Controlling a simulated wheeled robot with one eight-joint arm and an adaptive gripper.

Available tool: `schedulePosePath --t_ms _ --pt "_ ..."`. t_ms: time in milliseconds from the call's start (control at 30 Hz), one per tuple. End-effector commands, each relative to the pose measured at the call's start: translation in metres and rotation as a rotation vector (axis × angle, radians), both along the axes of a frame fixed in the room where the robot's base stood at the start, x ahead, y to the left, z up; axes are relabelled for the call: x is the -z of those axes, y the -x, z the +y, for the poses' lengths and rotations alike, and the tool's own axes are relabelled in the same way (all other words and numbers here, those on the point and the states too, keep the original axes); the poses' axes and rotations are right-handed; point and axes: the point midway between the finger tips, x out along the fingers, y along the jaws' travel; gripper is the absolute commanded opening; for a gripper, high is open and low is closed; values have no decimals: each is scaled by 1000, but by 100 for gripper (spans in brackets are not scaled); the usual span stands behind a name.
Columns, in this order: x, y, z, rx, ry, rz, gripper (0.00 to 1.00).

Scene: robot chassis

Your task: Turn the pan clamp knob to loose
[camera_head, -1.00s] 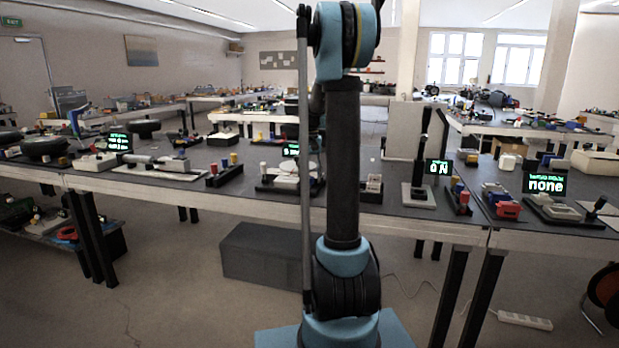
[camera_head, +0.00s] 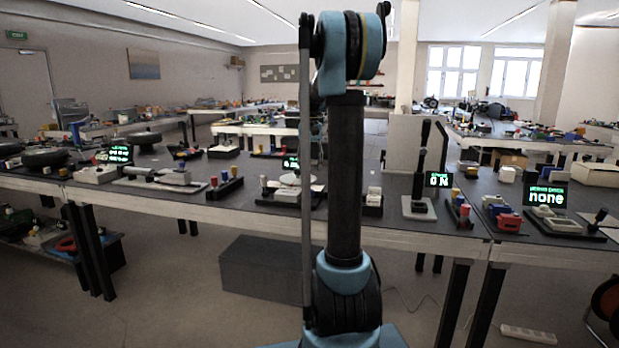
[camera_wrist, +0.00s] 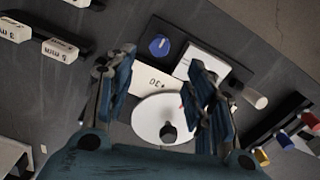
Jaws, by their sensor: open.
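In the wrist view a dark device base (camera_wrist: 222,67) carries a white round pan (camera_wrist: 162,118). A small dark knob (camera_wrist: 168,132) shows over the pan's lower part. A blue round knob (camera_wrist: 160,45) sits at the base's far left corner, beyond a cream plate marked "30" (camera_wrist: 150,82). I cannot tell which knob is the pan clamp knob. My gripper (camera_wrist: 162,58) is open and empty, its blue fingers left and right of the pan in the picture. Contact is not clear. In the head view the device (camera_head: 290,194) is partly behind my arm, and the gripper is hidden.
A pale peg (camera_wrist: 255,98) sticks out right of the base. A rack of coloured pegs (camera_wrist: 286,140) lies lower right, and white blocks marked "5 mm" (camera_wrist: 60,50) lie upper left. In the head view, other devices stand along the bench (camera_head: 150,196).

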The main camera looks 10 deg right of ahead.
Motion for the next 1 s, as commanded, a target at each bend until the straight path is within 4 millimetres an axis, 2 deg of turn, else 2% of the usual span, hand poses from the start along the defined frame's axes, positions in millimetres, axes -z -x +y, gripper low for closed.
schedulePosePath --t_ms 200,667,767,1000 --pt "-17 0 0 0 0 0 49" --pt "-19 5 1 -3 0 -2 49" --pt "-19 20 4 -10 1 -7 49" --pt "-11 84 17 -48 3 -35 49"
